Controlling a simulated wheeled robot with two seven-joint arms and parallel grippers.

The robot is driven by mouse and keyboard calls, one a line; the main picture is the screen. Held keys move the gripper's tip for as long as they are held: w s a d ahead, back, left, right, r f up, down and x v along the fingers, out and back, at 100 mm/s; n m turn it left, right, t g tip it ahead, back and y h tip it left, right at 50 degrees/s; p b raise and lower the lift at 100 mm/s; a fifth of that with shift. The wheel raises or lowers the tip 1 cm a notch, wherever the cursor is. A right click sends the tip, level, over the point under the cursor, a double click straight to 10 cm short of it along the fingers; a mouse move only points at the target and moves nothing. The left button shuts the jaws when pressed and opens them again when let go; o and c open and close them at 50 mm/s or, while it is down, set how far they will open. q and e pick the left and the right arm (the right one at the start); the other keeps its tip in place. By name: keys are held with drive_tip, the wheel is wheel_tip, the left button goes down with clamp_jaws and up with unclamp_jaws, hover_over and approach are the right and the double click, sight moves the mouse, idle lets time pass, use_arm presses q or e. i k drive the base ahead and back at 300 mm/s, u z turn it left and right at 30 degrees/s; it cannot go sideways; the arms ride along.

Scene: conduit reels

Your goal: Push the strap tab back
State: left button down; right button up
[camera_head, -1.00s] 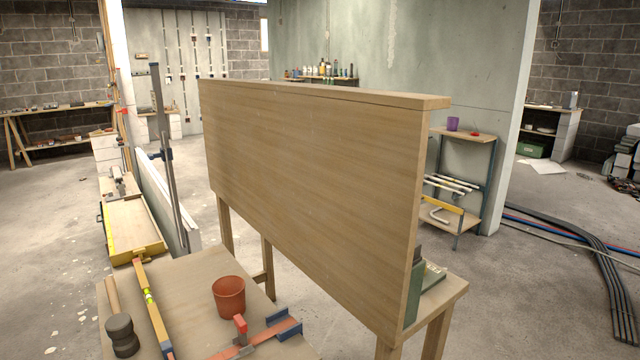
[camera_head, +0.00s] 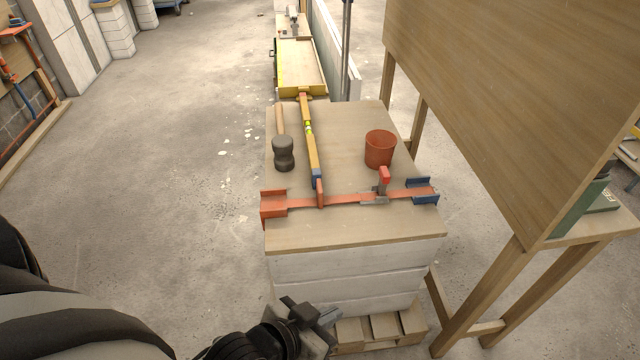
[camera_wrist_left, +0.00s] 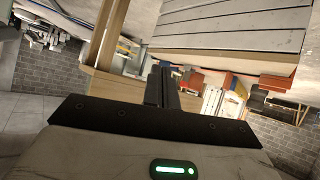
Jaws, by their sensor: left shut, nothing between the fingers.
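No part is clearly recognisable as a strap tab. An orange bar clamp (camera_head: 345,198) lies across the near part of the work table (camera_head: 345,236). It has an orange end block on the left, a blue one (camera_head: 422,190) on the right and an upright red piece (camera_head: 384,175). My left gripper (camera_head: 318,314) is low in front of the table's near side, below its top and apart from the clamp. It is shut and empty; its closed fingers (camera_wrist_left: 163,86) show in the left wrist view. My right gripper is not in view.
A large wooden panel (camera_head: 520,90) on legs rises at the right. A pallet (camera_head: 385,330) lies under the white blocks. Floor is free at the left.

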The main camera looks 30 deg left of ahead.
sight(322, 201)
drive_tip(key=z, duration=0.4)
drive_tip(key=k, duration=0.35)
drive_tip(key=u, duration=1)
drive_tip(key=i, duration=0.8)
drive_tip(key=z, duration=0.6)
